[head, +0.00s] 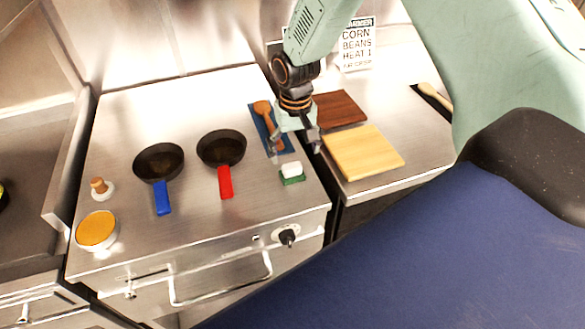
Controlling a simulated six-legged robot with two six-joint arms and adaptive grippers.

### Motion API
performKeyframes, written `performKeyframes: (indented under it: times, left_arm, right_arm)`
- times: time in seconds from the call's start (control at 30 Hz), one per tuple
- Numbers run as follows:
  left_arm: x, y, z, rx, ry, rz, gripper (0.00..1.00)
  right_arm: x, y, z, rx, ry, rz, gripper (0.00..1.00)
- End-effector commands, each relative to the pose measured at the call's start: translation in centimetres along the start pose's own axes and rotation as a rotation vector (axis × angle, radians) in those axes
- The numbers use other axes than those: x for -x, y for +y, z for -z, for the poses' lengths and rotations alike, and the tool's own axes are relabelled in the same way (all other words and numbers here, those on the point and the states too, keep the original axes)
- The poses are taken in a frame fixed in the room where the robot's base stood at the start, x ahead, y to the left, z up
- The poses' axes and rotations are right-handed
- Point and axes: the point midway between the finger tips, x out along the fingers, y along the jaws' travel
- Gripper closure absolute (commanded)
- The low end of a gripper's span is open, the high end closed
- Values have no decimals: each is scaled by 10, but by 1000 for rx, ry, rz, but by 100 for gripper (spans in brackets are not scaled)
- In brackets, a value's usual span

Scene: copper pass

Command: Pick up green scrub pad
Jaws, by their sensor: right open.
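The green scrub pad (292,181) lies on the steel counter near its right front corner. A small white block (291,169) sits on top of it and covers much of it. My right gripper (294,149) is open and empty, pointing down. In the picture it is just above and behind the pad, near the blue mat, apart from the pad. My left gripper is not in view.
Two dark pans, one with a blue handle (162,198) and one with a red handle (225,182), stand left of the pad. A wooden spoon (264,112) lies on a blue mat (285,142) behind it. A light board (378,157) and a brown board (341,109) lie right, across a gap.

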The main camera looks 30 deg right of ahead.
Motion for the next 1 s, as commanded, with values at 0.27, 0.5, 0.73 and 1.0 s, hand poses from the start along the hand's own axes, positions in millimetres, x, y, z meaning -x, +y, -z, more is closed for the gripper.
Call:
performKeyframes:
  times: [0.27, 0.5, 0.73, 1.0]
  left_arm:
    - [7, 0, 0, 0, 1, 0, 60]
    - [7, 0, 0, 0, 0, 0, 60]
    - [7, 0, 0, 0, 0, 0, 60]
    - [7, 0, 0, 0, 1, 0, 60]
  right_arm:
    - [-37, -5, -4, 2, -1, -1, 15]
    - [-54, -4, -2, 4, 2, 1, 15]
    - [-54, -4, 0, 5, 2, 1, 19]
    - [-54, -4, 0, 4, 2, 1, 42]
